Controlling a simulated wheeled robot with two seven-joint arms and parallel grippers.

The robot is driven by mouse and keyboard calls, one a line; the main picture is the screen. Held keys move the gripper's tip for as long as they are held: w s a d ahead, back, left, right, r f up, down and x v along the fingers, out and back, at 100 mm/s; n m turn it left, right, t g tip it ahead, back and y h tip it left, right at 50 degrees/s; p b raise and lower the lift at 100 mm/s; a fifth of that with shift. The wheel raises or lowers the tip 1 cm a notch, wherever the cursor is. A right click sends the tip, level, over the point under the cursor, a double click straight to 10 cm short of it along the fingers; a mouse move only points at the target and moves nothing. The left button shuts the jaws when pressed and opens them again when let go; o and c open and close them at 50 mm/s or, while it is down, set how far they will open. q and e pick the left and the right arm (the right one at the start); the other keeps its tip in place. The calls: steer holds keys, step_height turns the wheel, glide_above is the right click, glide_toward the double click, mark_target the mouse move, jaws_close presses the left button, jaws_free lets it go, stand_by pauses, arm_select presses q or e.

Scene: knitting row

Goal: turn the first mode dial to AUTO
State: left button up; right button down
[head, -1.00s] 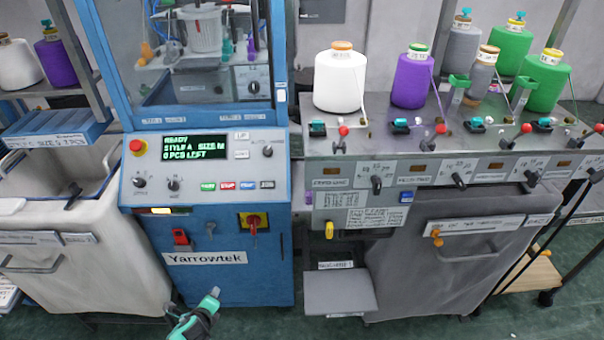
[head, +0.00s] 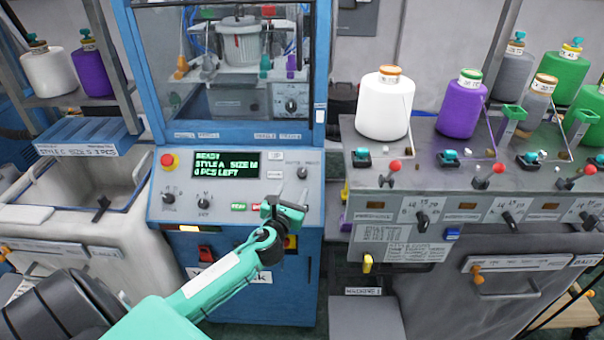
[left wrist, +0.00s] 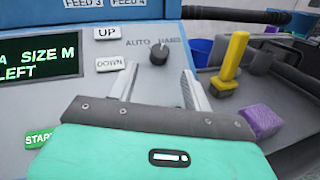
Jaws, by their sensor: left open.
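The mode dial (head: 302,173) is a small black knob at the right end of the blue knitting machine's sloped grey panel. The left wrist view shows this dial (left wrist: 159,52) between the labels AUTO, on its left, and HAND, on its right. Its pale pointer mark appears tilted up toward HAND. My left gripper (head: 284,208) is in front of the panel's lower right part, below the dial. Its two fingers (left wrist: 158,85) are open and empty, with the dial beyond the gap and apart from them. My right gripper is out of view.
UP and DOWN buttons (left wrist: 110,63) sit left of the dial, beside the green-lit display (head: 226,165). The yarn-cone bench (head: 365,205) stands right of the machine; my arm partly hides the red-yellow switch (head: 291,242).

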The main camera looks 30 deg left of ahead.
mark_target(301, 174)
arm_select(q)
steer(key=p+x, duration=0.1)
steer(key=x, duration=0.6)
steer(key=shift+w+a, duration=0.15)
steer(key=shift+w, duration=0.25)
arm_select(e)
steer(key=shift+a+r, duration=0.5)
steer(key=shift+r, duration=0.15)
arm_select(q)
steer(key=c, duration=1)
steer(key=shift+o, duration=0.2)
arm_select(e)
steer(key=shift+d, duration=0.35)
